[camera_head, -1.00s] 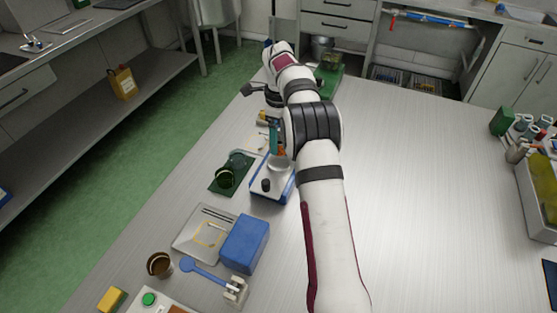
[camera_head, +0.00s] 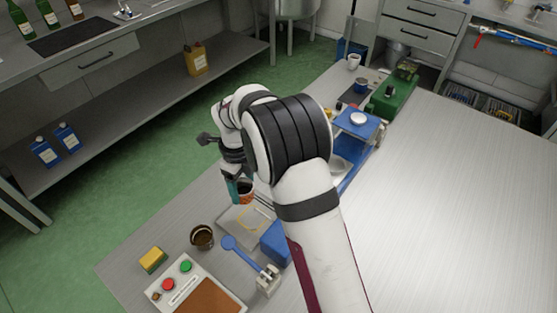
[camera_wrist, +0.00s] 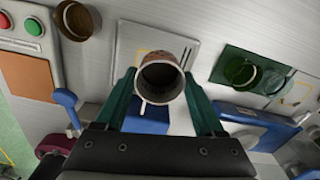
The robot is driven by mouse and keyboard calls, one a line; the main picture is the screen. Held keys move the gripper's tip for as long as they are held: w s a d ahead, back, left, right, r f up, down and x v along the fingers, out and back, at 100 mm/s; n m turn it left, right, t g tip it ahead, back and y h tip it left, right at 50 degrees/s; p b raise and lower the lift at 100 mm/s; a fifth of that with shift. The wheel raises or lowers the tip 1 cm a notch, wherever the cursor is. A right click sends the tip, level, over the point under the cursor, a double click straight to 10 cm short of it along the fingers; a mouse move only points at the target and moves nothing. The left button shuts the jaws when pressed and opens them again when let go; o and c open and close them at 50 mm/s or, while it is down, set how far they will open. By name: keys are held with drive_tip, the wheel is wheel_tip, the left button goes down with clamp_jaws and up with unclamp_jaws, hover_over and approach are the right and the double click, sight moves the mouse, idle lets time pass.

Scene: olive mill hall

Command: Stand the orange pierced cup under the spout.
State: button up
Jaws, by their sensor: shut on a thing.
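The orange pierced cup (camera_wrist: 160,80) is between the teal fingers of my gripper (camera_wrist: 161,92), which is shut on it. In the wrist view I look into its open, dark mouth. In the head view a small part of the orange cup (camera_head: 246,187) shows beside my gripper (camera_head: 238,190), near the grey plate (camera_head: 237,228); my arm hides some of that area. The cup looks about upright. I cannot clearly make out a spout in either view.
A blue block (camera_head: 275,243) is partly behind my arm. A blue device (camera_head: 360,122) and green machine (camera_head: 392,100) stand farther back. The right tabletop is clear.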

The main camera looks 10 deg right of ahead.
sight(248, 202)
drive_tip(key=shift+s+a+f, duration=0.15)
drive_tip(key=shift+s+a, duration=0.15)
drive_tip(key=shift+a, duration=0.05)
drive_tip(key=shift+f, duration=0.3)
wheel_tip(248, 202, down, 6)
drive_tip(key=shift+s+d+r, duration=0.1)
drive_tip(key=shift+s+r, duration=0.05)
drive_tip(key=shift+r, duration=0.1)
drive_tip(key=shift+s+d, duration=0.6)
drive_tip(key=shift+d, duration=0.05)
drive_tip(key=shift+s+d, duration=0.3)
drive_tip(key=shift+s+d+f, duration=0.1)
drive_tip(key=o, duration=1)
drive_tip(key=shift+o, duration=0.2)
